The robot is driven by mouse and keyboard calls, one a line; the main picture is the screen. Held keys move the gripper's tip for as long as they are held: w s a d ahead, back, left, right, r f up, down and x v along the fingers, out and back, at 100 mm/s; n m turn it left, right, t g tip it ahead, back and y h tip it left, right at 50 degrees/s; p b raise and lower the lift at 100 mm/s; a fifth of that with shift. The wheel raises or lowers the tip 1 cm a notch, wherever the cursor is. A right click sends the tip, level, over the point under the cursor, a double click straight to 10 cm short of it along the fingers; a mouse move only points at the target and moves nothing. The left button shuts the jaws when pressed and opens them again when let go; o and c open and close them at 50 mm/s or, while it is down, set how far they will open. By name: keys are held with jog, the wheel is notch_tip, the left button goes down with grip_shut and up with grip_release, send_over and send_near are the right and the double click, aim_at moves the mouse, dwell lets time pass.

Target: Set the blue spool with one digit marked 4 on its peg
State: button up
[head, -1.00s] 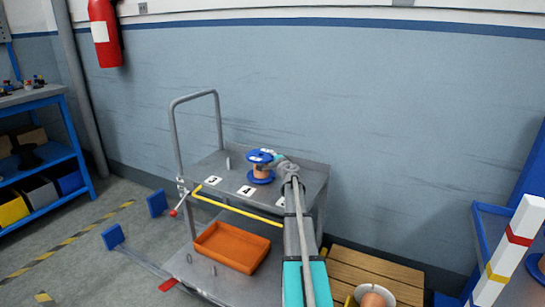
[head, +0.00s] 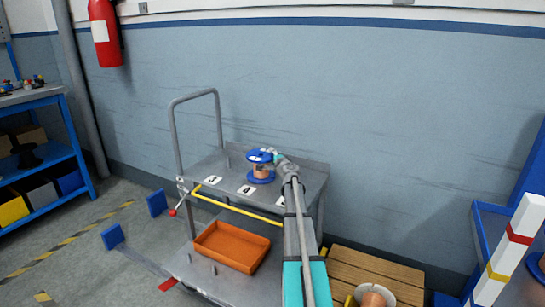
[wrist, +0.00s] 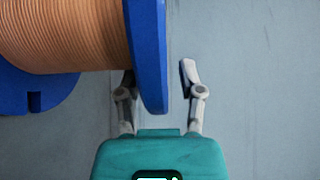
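The blue spool (head: 261,177) with copper-coloured winding stands upright on the top deck of the grey cart, just behind the label marked 4 (head: 246,190). The peg behind that label is hidden. The marking on the spool cannot be read. My gripper (head: 271,154) is at the right side of the upper flange. In the wrist view my gripper (wrist: 157,73) is open. The spool's flange (wrist: 150,45) lies between the fingers, with a clear gap to the right finger. The left finger is partly hidden behind the flange.
A bare peg (head: 228,158) stands behind the label marked 3 (head: 212,180). A third label (head: 280,202) lies right of 4, partly covered by my arm. The cart's handle (head: 175,140) rises at left. An orange tray (head: 232,246) sits on the lower deck.

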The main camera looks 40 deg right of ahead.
jog(key=shift+s, duration=0.15)
jog(key=v, duration=1.1)
jog(key=shift+s, duration=0.4)
jog(key=shift+a, duration=0.1)
dwell(0.8)
